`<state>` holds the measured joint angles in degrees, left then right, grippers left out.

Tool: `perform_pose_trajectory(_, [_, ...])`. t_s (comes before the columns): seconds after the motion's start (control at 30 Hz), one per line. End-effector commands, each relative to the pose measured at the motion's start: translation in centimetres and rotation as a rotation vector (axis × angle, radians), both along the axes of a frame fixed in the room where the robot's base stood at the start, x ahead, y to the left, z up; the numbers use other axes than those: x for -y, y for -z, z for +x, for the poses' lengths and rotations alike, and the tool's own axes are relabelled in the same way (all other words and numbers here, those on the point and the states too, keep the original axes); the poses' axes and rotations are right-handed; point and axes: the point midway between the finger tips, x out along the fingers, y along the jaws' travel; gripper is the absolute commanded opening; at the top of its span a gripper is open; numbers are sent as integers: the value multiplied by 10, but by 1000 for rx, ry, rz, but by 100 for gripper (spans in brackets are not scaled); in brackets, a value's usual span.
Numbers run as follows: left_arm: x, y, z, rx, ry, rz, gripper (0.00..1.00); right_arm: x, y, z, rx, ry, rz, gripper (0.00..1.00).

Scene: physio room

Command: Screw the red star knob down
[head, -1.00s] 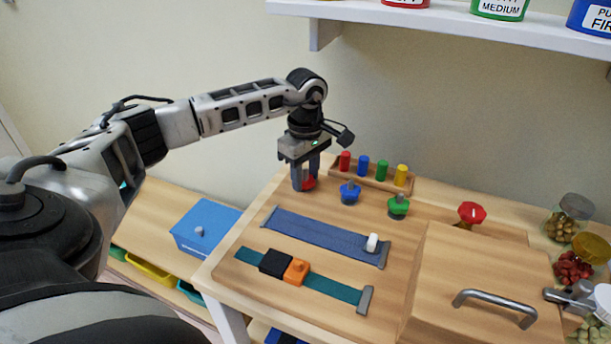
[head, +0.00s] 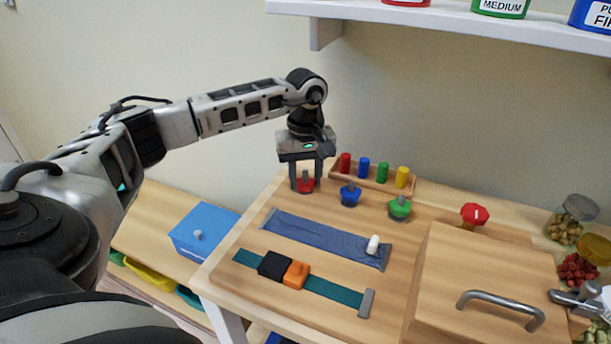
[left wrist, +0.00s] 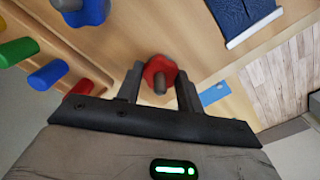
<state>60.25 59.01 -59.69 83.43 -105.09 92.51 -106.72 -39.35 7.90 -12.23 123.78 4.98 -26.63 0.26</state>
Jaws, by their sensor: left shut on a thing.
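The red star knob (head: 305,185) is at the back left of the wooden board (head: 225,270), on an upright grey stud. My left gripper (head: 305,181) points down over it, and its two fingers are shut on the knob from both sides. In the left wrist view the red knob (left wrist: 160,74) sits between the fingertips (left wrist: 160,80), with the stud end showing in its middle. The knob's underside and its gap to the board are hidden.
A blue knob (head: 350,195) and a green knob (head: 399,208) stand to the right. A rack of coloured pegs (head: 372,178) is behind. A red knob with a white mark (head: 473,214) and a wooden box with a handle (head: 480,275) are further right.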

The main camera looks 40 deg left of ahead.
Motion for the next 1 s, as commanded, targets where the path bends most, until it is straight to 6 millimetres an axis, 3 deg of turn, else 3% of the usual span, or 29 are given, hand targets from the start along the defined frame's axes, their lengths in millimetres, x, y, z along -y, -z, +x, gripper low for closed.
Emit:
perform_pose_trajectory(0.43, [-2, -6, 3, 16, 6, 1, 14, 0, 0, -1, -2, 0, 0, 64])
perform_pose_trajectory(0.47, [-2, -6, 3, 16, 6, 1, 45, 0, 0, -1, -2, 0, 0, 64])
perform_pose_trajectory(0.5, [-2, -6, 3, 15, 6, 1, 56, 0, 0, -1, -3, 0, 0, 64])
perform_pose_trajectory(0.53, [-2, -6, 3, 13, 6, 1, 59, 0, 0, -1, -3, 0, 0, 64])
perform_pose_trajectory(0.83, [-1, -5, 2, 7, 7, 1, 59, 0, 1, -1, -3, 0, 0, 64])
perform_pose_trajectory(1.0, [-1, -26, 2, 11, 8, 2, 59, 0, 2, -1, -4, -1, 0, 64])
